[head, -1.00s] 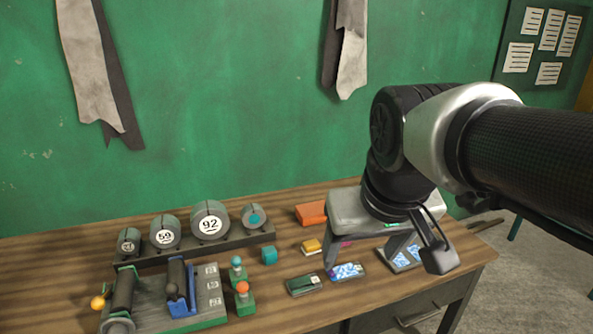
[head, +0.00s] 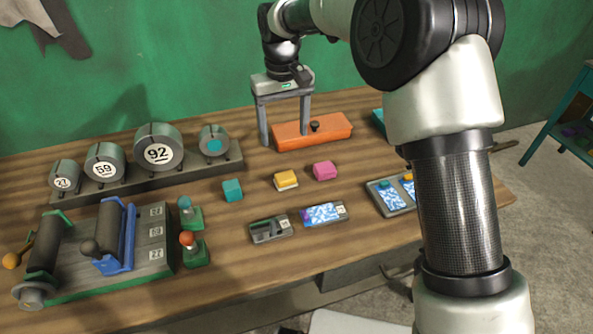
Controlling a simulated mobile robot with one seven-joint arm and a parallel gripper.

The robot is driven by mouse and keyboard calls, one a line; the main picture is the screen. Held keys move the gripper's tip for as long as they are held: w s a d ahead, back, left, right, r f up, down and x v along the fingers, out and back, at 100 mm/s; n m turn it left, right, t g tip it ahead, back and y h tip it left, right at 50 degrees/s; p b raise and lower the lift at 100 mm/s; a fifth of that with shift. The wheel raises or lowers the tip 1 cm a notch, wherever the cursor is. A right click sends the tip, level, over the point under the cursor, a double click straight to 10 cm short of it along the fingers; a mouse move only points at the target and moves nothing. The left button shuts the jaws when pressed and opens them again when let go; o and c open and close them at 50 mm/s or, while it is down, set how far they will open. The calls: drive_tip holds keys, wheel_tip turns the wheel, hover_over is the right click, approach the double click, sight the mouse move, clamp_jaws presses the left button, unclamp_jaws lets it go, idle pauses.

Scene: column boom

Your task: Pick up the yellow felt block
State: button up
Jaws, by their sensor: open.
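The yellow felt block (head: 286,178) sits on the wooden table in the middle of the head view, with a pale layer under its yellow top. It is fully visible. A teal cube (head: 232,190) stands to its left and a pink block (head: 325,170) to its right. My gripper (head: 284,139) is open and empty, with its two fingers pointing down. In the picture it is above and behind the yellow block, apart from it, beside the left end of an orange box (head: 325,133).
A rack of numbered round weights (head: 158,152) stands at the back left. A roller device (head: 120,240) with knobs fills the front left. The table around the yellow block is mostly clear.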

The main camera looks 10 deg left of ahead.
hover_over(285, 175)
wheel_tip(285, 175, down, 10)
drive_tip(key=shift+s+d+f, duration=0.1)
drive_tip(key=shift+s+d, duration=0.05)
drive_tip(key=shift+f+b, duration=0.3)
drive_tip(key=shift+f, duration=2.75)
drive_tip(key=c, duration=1.2)
